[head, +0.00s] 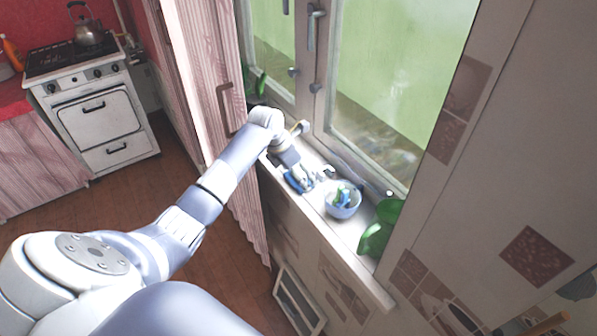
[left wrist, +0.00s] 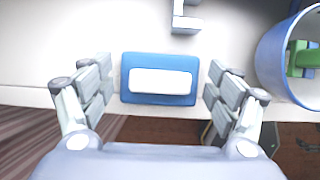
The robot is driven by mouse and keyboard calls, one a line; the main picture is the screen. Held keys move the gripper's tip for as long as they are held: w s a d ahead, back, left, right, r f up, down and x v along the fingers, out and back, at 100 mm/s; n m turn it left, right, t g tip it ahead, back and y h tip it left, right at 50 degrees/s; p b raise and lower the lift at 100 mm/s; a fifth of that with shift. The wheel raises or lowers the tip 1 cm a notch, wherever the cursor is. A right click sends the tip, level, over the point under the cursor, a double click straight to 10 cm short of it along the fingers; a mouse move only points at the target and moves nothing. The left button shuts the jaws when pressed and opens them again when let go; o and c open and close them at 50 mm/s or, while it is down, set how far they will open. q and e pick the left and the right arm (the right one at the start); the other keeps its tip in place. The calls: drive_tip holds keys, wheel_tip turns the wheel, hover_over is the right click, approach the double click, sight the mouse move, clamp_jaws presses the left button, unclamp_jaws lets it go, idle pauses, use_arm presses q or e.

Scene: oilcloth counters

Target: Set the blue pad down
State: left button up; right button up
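The blue pad (left wrist: 129,96) has a white raised block on its middle. In the left wrist view it lies at the front edge of the white window sill, between my left gripper's fingers (left wrist: 158,88). The fingers are spread, with a small gap visible on each side of the pad. In the head view the pad (head: 292,184) shows as a blue patch on the sill, partly covered by my left gripper (head: 303,180). Whether it rests fully on the sill or is slightly above it, I cannot tell. My right gripper is not in view.
A light blue bowl (head: 342,210) with green and blue pieces stands right of the pad. A small grey-white object (head: 327,171) lies behind the pad. A green vessel (head: 376,236) stands at the sill's right end. The window (head: 385,90) rises behind; the sill's front edge drops to the floor.

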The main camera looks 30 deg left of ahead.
use_arm(q)
drive_tip(key=shift+r, duration=0.1)
idle(0.3)
drive_tip(key=shift+r, duration=0.15)
drive_tip(key=b+v, duration=0.2)
drive_tip(key=v, duration=0.9)
drive_tip(key=shift+s+r, duration=0.2)
drive_tip(key=shift+r, duration=0.2)
